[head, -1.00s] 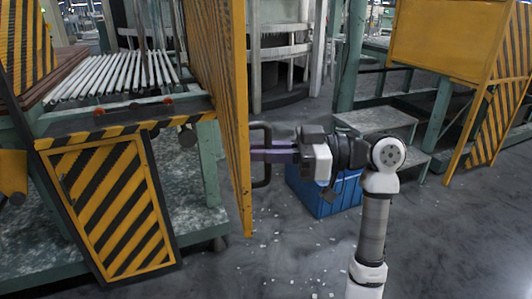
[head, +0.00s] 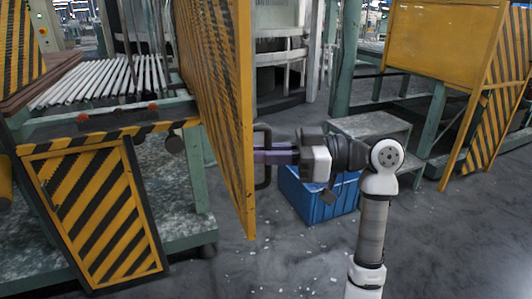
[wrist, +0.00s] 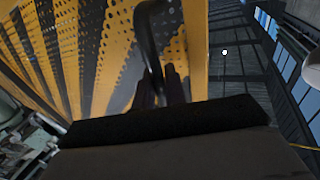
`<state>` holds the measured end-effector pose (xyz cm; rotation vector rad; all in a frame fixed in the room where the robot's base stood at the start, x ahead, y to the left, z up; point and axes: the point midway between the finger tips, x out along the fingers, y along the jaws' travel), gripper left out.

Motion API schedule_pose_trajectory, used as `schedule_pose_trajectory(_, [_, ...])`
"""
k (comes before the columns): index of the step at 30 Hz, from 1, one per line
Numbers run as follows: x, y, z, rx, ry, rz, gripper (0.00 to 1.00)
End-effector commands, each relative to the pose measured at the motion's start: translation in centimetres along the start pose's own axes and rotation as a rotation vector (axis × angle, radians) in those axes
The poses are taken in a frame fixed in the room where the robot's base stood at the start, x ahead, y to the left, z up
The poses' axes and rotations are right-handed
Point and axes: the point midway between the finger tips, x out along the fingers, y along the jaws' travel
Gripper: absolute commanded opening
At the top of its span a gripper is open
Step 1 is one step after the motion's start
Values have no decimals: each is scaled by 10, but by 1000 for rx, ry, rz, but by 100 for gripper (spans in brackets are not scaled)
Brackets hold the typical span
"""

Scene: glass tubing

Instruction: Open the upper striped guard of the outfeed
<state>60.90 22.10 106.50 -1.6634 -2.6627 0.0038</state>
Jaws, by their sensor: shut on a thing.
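The upper striped guard (head: 215,90) is a yellow and black hinged panel. It stands swung out from the outfeed, seen at a steep angle in the head view. A dark bar handle (head: 264,180) sticks out from its right side. My gripper (head: 262,156) is shut on this handle, coming from the right. In the wrist view the handle (wrist: 152,40) rises from between my fingers, with the guard's perforated striped face (wrist: 75,45) behind it. The fingertips are partly hidden there by the dark gripper body.
Glass tubes (head: 105,80) lie on the outfeed left of the guard. A lower striped panel (head: 98,210) hangs below them. A blue crate (head: 322,195) sits on the floor behind my arm, near grey steps (head: 370,128). Open floor lies in front, with scattered white bits.

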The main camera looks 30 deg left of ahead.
Motion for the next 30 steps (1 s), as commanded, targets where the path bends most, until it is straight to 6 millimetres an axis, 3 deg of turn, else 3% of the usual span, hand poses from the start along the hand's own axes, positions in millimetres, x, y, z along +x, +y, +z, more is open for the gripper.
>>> schedule_pose_trajectory(5, [0,-2,2,0,-6,-4,0])
schedule_pose_trajectory(6, [0,-2,2,0,-5,-4,16])
schedule_pose_trajectory(9, [0,-1,1,0,-4,-4,29])
schedule_pose_trajectory(20, [-5,0,1,0,-2,-1,29])
schedule_pose_trajectory(26, [-38,0,2,0,-1,2,29])
schedule_pose_trajectory(30, [-71,0,1,0,-2,2,29])
